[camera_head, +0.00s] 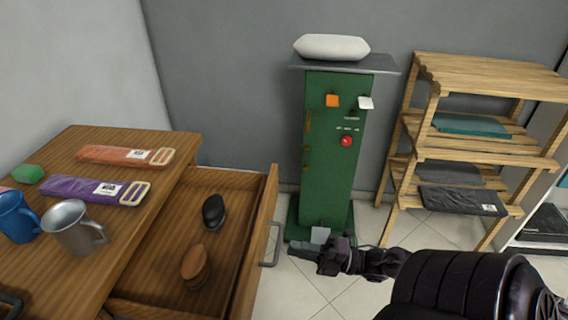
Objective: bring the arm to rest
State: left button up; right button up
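My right arm (455,285) comes in from the lower right, black and bulky. It reaches left across the floor area, low in the picture. My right gripper (304,251) is at its end, in front of the foot of the green machine and just right of the open drawer's handle. I see nothing held in it, but its fingers are small and dark, and I cannot tell whether they are apart. My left gripper is not in view.
An open drawer (262,215) juts from the wooden counter (60,245), which bears mugs and belts. A green machine (335,150) stands behind my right gripper. A wooden rack (480,75) stands at the right. Some tiled floor (285,292) is bare.

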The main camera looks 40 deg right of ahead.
jog(key=shift+v, duration=1.2)
